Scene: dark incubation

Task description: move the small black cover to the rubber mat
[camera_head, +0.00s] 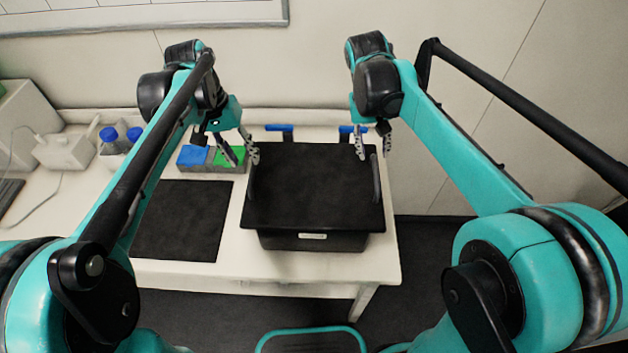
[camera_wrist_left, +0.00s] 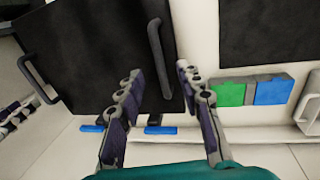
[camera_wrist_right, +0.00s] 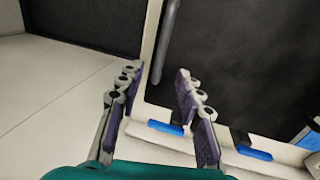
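The black cover (camera_head: 312,188) lies flat on a dark box (camera_head: 312,242) with a small white label at its front. It has a raised bar handle on its left (camera_head: 250,183) and right (camera_head: 376,180) edges. The rubber mat (camera_head: 180,222) lies flat and bare on the table left of the box. My left gripper (camera_head: 243,158) is open and empty by the cover's back left corner; in the left wrist view the left handle (camera_wrist_left: 158,55) lies ahead of the finger gap. My right gripper (camera_head: 373,150) is open and empty near the back right corner; the right handle (camera_wrist_right: 167,42) lies ahead of it.
A green block (camera_head: 228,157) and a blue block (camera_head: 192,156) sit behind the mat. Blue-capped bottles (camera_head: 110,142) and a white device (camera_head: 65,150) stand at the back left. Two blue-topped parts (camera_head: 279,128) are behind the box. The box is near the table's right edge.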

